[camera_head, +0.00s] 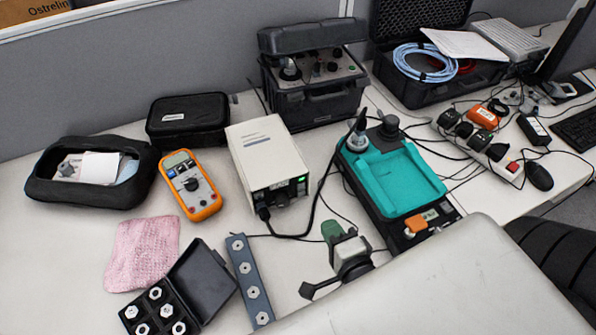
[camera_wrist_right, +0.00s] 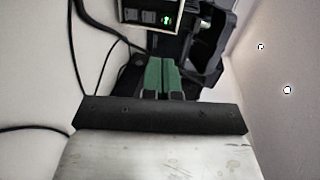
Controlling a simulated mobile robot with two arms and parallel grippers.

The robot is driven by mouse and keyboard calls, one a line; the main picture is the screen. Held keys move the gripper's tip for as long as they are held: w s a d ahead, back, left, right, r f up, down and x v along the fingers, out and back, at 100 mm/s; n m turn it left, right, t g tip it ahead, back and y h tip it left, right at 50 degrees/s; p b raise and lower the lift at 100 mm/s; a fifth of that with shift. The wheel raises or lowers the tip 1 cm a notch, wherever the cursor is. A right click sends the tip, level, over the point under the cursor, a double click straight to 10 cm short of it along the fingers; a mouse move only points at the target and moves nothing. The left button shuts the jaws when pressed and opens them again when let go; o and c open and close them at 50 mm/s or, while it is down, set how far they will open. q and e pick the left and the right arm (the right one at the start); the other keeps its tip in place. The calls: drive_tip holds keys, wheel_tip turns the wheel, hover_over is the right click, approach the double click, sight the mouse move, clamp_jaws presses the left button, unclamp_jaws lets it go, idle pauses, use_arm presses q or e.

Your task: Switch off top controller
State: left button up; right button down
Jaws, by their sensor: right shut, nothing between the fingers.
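A white controller box (camera_head: 268,150) stands on the middle of the table. Its dark front panel carries a small green-lit part (camera_head: 300,180), which also shows as a lit green spot in the right wrist view (camera_wrist_right: 165,18). A black-cased controller with knobs (camera_head: 318,72) stands behind it under a raised lid. The pictures do not tell which is the top controller. My right gripper (camera_head: 332,232) is in front of and to the right of the white box, apart from it. Its green fingers (camera_wrist_right: 161,72) are together and empty. My left gripper is not in view.
An orange multimeter (camera_head: 188,184), a pink cloth (camera_head: 143,252) and a grey bar (camera_head: 249,278) lie left of my gripper. A teal-topped device (camera_head: 395,180) stands close on the right. Black cables cross the table between the white box and this device.

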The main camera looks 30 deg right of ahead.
drive_tip(key=p, duration=0.2)
approach(301, 179)
drive_tip(key=w, duration=0.3)
drive_tip(key=w+f, duration=0.1)
drive_tip(key=w, duration=0.2)
drive_tip(key=shift+d+f, duration=0.2)
drive_tip(key=shift+f, duration=0.05)
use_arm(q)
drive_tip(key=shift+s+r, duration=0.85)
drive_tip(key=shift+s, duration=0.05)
use_arm(e)
drive_tip(key=shift+w, duration=0.6)
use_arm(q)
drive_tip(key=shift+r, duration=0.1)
